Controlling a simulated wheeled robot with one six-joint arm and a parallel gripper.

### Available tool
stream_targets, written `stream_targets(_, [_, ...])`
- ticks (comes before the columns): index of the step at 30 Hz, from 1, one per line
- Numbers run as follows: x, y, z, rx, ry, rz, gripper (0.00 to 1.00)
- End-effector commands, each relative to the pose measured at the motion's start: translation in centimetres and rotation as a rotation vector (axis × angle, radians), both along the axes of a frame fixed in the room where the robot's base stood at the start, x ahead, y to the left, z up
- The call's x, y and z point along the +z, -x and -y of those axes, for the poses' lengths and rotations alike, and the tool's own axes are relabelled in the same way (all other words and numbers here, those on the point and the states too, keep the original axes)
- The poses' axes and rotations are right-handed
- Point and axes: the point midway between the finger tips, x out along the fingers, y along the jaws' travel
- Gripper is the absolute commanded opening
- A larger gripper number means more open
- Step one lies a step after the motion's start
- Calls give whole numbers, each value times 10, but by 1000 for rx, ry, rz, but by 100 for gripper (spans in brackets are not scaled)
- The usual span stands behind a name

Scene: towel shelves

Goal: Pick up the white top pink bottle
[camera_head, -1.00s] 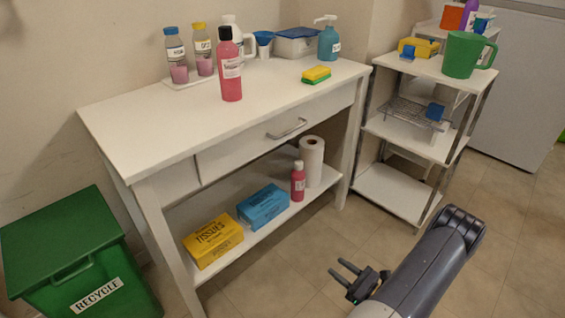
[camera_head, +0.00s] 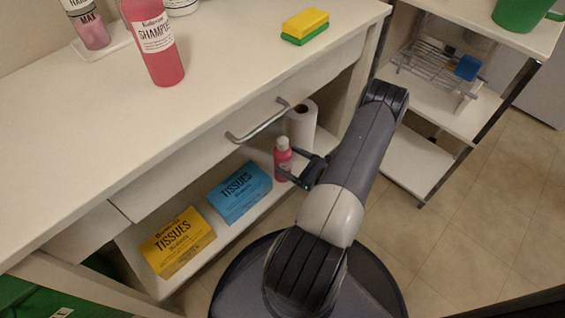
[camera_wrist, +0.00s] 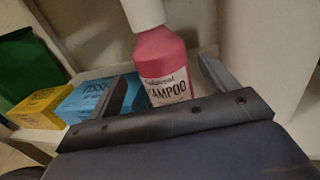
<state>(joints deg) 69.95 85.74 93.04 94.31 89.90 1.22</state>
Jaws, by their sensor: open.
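The pink shampoo bottle with a white top (camera_head: 283,156) stands upright on the desk's lower shelf, in front of the paper roll. In the wrist view the bottle (camera_wrist: 160,58) fills the middle, its white cap at the top edge and its label lower down. My gripper (camera_head: 289,166) is open at the bottle, with one finger on each side of it. In the wrist view the bottle stands between the fingers of my gripper (camera_wrist: 167,72); the lower part of the bottle is hidden by my gripper. I cannot tell whether either finger touches it.
A blue tissue box (camera_head: 240,192) and a yellow tissue box (camera_head: 177,242) stand left of the bottle. The paper roll (camera_head: 302,124) is close behind it. The drawer handle (camera_head: 257,121) and desk top are above. Another pink bottle (camera_head: 152,45) and a sponge (camera_head: 305,26) are on top.

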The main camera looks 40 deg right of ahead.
Motion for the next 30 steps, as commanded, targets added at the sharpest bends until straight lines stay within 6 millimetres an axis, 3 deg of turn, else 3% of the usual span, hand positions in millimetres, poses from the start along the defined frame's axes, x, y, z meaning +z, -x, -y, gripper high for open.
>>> stream_targets(5, [-1, -10, -2, 2, 1, 0, 81])
stream_targets(15, [-2, -51, -11, 2, 1, 0, 81])
stream_targets(24, [-1, -54, -11, -1, 0, 0, 81])
stream_targets(30, [-1, -54, -11, 0, 0, 0, 64])
